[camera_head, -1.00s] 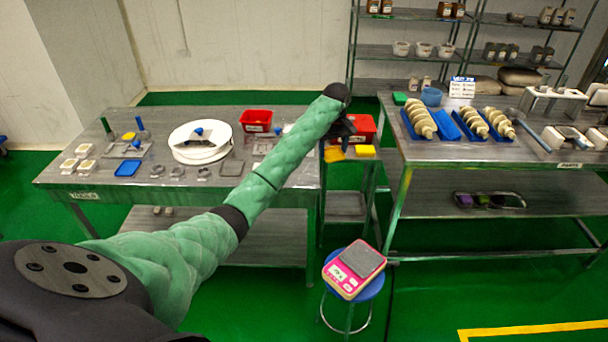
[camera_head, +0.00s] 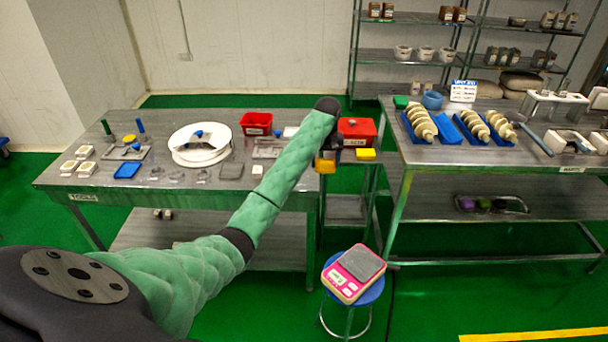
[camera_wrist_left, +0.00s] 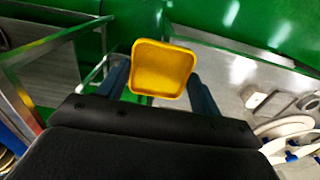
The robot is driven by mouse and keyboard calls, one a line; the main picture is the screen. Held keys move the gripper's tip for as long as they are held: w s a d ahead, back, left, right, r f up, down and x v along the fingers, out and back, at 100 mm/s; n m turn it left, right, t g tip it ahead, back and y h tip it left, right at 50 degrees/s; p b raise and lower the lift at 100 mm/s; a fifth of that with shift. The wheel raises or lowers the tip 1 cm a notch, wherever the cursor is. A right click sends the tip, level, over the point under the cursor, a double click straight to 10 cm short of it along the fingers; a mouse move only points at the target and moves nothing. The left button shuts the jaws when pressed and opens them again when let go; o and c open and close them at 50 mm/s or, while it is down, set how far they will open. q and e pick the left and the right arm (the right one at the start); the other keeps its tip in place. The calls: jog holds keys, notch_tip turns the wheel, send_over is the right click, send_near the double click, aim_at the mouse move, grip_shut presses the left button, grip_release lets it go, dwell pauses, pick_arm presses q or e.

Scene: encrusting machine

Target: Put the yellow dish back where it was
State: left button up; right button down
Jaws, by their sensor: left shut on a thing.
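The yellow dish (camera_head: 326,166) is held in my left gripper (camera_head: 328,154), near the right end of the left table. In the left wrist view the square, rimmed dish (camera_wrist_left: 162,68) sits between the two dark fingers of my left gripper (camera_wrist_left: 162,84), with its hollow face toward the camera. In the head view the dish looks tilted up, and my wrist and the black gripper body hide part of the area behind it. Another yellow piece (camera_head: 365,154) lies on the small stand between the tables. My right gripper is not in view.
A red box (camera_head: 357,130) stands on the small stand. The left table (camera_head: 100,184) carries a white round device (camera_head: 200,155), a red bin (camera_head: 256,124) and several small parts. The right table (camera_head: 420,153) holds blue trays. A pink scale (camera_head: 352,285) rests on a stool.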

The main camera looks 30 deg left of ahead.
pick_arm(q)
jog(key=p, duration=0.3)
send_over(304, 179)
notch_tip(304, 179, down, 5)
jog(key=shift+w+d+r, duration=0.1)
jog(key=shift+a+f, duration=0.2)
jog(key=shift+f, duration=0.1)
jog(key=shift+f+p, duration=0.8)
jog(key=shift+f, duration=1.15)
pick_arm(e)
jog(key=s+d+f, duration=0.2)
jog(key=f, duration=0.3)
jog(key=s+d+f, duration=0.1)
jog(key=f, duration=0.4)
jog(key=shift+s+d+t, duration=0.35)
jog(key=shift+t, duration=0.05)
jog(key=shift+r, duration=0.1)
pick_arm(q)
jog(key=o, duration=0.9)
jog(key=shift+f, duration=0.1)
jog(key=shift+o, duration=0.4)
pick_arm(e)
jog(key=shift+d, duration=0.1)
